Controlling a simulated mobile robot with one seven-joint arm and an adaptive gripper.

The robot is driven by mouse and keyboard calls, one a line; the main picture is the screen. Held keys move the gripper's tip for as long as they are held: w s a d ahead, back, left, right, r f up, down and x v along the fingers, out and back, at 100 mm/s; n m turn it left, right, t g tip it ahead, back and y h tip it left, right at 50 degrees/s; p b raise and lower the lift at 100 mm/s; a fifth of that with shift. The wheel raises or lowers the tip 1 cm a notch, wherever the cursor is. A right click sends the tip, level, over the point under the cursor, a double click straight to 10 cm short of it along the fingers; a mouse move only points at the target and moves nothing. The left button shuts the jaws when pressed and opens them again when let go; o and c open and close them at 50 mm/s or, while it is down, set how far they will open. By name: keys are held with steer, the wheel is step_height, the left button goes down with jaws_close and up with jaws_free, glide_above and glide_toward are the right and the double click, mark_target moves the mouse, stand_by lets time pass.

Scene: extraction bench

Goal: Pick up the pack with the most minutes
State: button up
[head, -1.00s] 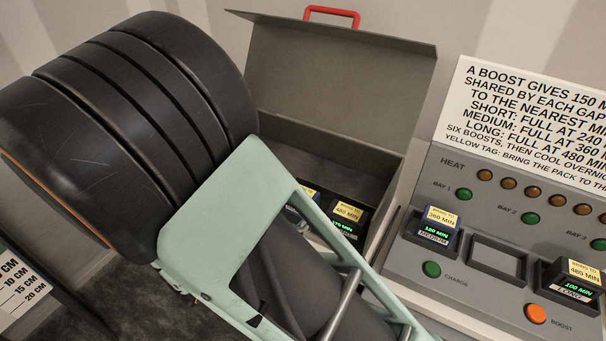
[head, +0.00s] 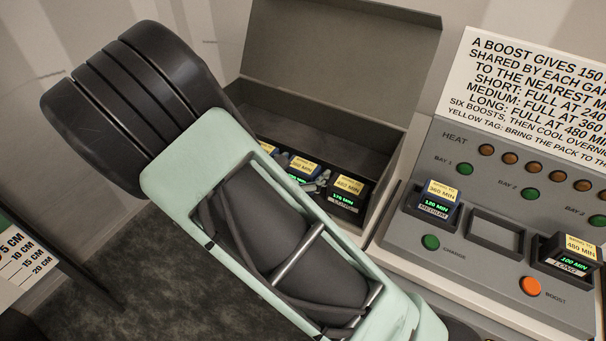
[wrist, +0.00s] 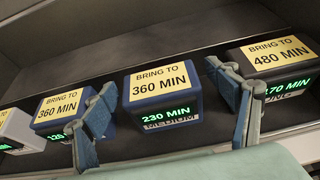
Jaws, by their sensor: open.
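In the wrist view a blue medium pack (wrist: 162,97) reads 230 MIN with a yellow tag "bring to 360 min". My gripper (wrist: 162,80) is open, one finger on each side of this pack, with nothing held. A black pack (wrist: 275,75) at right, tagged 480 MIN, reads about 170 MIN, its first digit partly covered by the right finger. Another blue pack (wrist: 60,115), tagged 360 MIN, stands left; its reading starts with 12, the rest hidden by the left finger. A pale pack (wrist: 18,130) is cut off at the left edge, its reading unclear.
These packs stand in an open grey box (head: 395,150) with its lid up. The charger (head: 470,255) at right holds a medium pack (head: 438,203) at 120 MIN and a long pack (head: 567,257) at 100 MIN. The middle slot (head: 495,236) is empty.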

steer(key=c, duration=1.7)
steer(key=shift+c, duration=0.4)
steer(key=shift+r, duration=0.1)
steer(key=shift+r, duration=0.65)
steer(key=s+d+r, duration=0.1)
steer(key=s+r, duration=1)
steer(key=s, duration=0.2)
steer(key=shift+s+r, duration=0.25)
steer(key=shift+s, duration=0.05)
